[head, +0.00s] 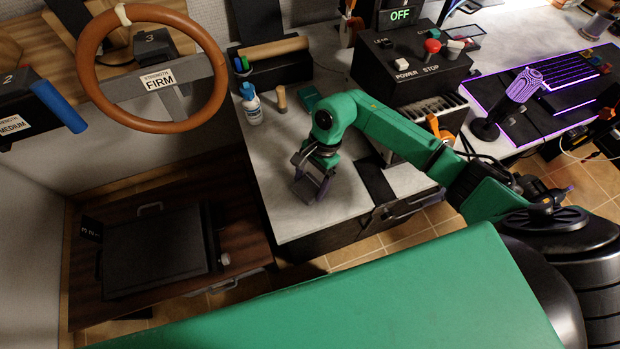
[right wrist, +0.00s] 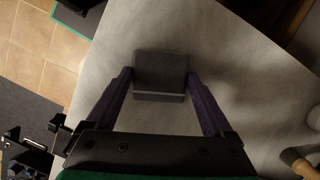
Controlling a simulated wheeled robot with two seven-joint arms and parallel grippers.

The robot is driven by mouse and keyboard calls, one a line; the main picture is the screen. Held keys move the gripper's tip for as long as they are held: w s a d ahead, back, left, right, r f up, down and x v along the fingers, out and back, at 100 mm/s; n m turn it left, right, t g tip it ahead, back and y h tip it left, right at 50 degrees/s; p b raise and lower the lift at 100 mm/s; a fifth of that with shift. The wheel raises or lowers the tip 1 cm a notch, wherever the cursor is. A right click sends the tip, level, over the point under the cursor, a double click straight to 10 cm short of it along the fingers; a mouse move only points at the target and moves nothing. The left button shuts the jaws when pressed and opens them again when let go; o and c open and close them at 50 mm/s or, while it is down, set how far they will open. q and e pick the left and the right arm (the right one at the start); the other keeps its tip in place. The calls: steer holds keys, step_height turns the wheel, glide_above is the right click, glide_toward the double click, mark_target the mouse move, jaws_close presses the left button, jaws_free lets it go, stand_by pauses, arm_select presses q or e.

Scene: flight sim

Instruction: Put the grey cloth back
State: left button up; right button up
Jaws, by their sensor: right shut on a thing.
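My right gripper (head: 311,187) is over the front part of the pale counter (head: 292,222), its fingers pointing down. In the right wrist view, its two dark purple fingers (right wrist: 160,92) are on either side of a small grey block-like piece, which looks like the folded grey cloth (right wrist: 161,68). The jaws are shut on it. Counter surface shows around the cloth; I cannot tell whether the cloth touches it. In the head view the cloth is mostly hidden by the gripper. My left gripper is not in view.
A white and blue bottle (head: 251,104), a wooden peg (head: 280,98) and a teal item (head: 309,98) stand behind the gripper. A black control box (head: 412,62) is at the back. A steering wheel (head: 211,50) is at upper left. The counter's front left is clear.

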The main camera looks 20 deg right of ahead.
steer(key=shift+f, duration=0.15)
steer(key=o, duration=1.1)
steer(key=shift+c, duration=0.2)
steer(key=shift+r, duration=0.4)
steer(key=b+v, duration=0.3)
steer(key=v, duration=0.8)
steer(key=shift+d+r, duration=0.2)
steer(key=shift+r, duration=0.1)
steer(key=shift+f, duration=0.1)
